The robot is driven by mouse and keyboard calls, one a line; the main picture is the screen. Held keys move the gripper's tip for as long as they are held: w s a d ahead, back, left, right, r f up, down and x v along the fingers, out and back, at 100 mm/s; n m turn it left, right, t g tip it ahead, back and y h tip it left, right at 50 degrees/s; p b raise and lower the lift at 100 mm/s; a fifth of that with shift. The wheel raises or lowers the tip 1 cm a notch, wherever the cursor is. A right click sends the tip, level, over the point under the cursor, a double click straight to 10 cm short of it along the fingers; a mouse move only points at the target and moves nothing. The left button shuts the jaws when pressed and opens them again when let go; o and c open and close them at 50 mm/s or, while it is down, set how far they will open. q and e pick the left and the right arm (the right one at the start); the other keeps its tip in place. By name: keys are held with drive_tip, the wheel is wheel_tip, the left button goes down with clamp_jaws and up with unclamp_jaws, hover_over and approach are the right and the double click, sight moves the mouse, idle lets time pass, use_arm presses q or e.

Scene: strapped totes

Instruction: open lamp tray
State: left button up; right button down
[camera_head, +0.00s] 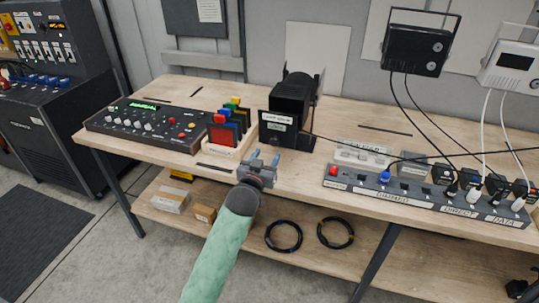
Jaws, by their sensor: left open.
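A black lamp housing (291,98) stands on the wooden table, with two pale labels on its front. I cannot make out a separate tray on it, or whether one is open. My left gripper (264,158) is in front of the table's front edge, a little below and left of the housing. Its two fingers point up and away, spread apart with nothing between them. It appears apart from the housing. My right gripper is not in view.
Coloured filters in a wooden rack (224,143) stand left of the housing, beside a control console (155,122). A power strip (420,200) with plugs and cables lies along the right. A cable runs right from the housing. A lower shelf (290,215) holds boxes and black cable coils.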

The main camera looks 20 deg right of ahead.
use_arm(q)
drive_tip(key=shift+v, duration=0.85)
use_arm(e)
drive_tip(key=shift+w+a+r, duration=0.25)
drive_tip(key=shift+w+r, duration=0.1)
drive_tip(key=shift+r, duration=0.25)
